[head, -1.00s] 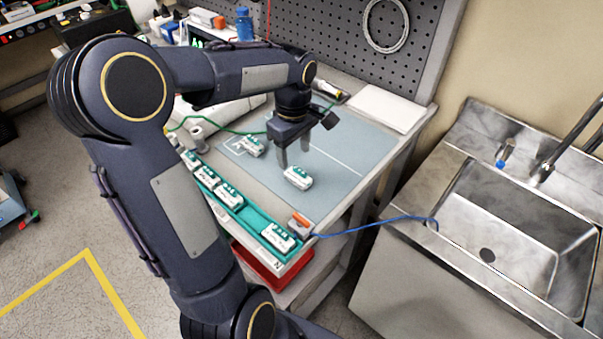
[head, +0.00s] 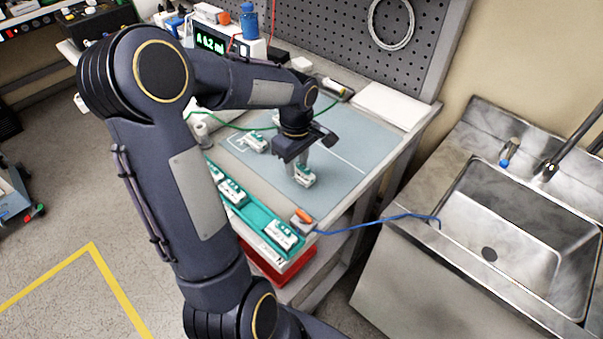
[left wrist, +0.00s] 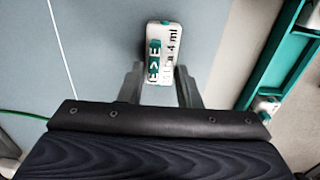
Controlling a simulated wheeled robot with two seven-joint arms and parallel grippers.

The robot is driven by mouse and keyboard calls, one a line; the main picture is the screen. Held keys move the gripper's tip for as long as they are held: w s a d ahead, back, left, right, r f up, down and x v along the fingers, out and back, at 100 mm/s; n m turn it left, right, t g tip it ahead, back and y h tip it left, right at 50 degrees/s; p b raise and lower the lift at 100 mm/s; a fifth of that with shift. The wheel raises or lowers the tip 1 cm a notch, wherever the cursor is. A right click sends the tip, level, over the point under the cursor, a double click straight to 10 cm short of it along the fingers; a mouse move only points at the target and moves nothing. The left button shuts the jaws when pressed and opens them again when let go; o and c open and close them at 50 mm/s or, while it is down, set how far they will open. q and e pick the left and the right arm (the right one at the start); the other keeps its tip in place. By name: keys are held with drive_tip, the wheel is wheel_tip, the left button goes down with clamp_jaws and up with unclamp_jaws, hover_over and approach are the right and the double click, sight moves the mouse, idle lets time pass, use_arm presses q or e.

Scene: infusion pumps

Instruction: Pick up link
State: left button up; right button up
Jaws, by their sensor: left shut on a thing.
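A small white and green module (head: 304,179), which I take to be the link, is on the blue-grey mat (head: 345,180). In the left wrist view the module (left wrist: 162,52) shows green arrow marks and a label ending in "4 ml". My left gripper (head: 301,170) reaches down over it and is shut on it. In the left wrist view its fingers (left wrist: 160,82) lie on either side of the module's near end. The head view does not clearly show a gap between module and mat. My right gripper is not in view.
A green rail (head: 251,211) with several similar modules runs along the bench's front left edge. Another module (head: 257,141) lies on the mat. An orange-topped connector (head: 302,217) trails a blue cable towards the sink (head: 510,225). A red bin (head: 268,264) sits below.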

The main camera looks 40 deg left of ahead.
use_arm(q)
drive_tip(key=shift+c, duration=0.5)
drive_tip(key=shift+r, duration=0.1)
